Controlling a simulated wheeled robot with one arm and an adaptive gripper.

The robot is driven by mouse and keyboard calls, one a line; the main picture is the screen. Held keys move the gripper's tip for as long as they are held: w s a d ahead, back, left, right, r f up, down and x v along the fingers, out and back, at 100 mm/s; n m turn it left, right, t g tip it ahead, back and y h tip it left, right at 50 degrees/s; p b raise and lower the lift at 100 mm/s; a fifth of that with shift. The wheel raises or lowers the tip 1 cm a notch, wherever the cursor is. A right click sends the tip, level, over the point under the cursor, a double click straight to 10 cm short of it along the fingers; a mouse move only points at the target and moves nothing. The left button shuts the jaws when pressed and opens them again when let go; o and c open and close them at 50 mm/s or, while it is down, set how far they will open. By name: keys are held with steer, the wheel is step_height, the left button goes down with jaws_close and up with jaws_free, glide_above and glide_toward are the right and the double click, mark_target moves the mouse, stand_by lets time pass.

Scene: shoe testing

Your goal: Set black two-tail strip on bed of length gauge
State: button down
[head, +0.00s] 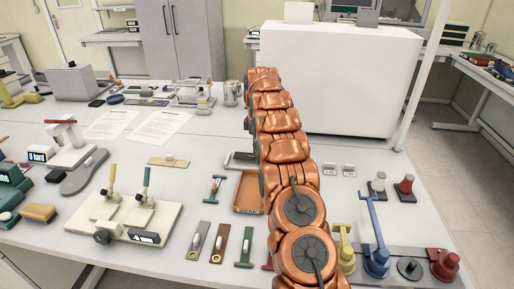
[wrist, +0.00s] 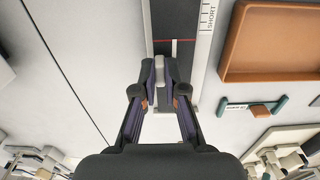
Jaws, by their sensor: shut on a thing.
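My gripper (wrist: 159,78) points at the length gauge (wrist: 207,42) in the wrist view, its fingertips closed around a small light-grey grip piece (wrist: 159,66). Dark material (wrist: 175,20) lies along the gauge between its pale edges, crossed by a thin red line. I cannot tell where the black two-tail strip ends and the gauge's dark bed begins, or whether they touch. The strip's tails are not distinguishable. A white scale marked SHORT runs along the gauge's right side. In the head view my arm hides the gripper and most of the gauge (head: 238,160).
An orange-brown tray (wrist: 275,40) lies right of the gauge in the wrist view, with a teal-ended tool (wrist: 258,108) below it. In the head view, grey (head: 196,243), brown (head: 220,245) and green (head: 245,248) strips lie near the front edge. Bare table lies left of the gauge.

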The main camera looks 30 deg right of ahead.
steer(key=shift+f+b, duration=0.45)
steer(key=shift+f, duration=0.55)
steer(key=c, duration=1.2)
jaws_free()
steer(key=shift+o, duration=0.2)
steer(key=shift+r, duration=0.1)
step_height(320, 180, up, 6)
steer(key=shift+r, duration=0.6)
steer(key=shift+a+r, duration=0.1)
steer(key=shift+r, duration=0.05)
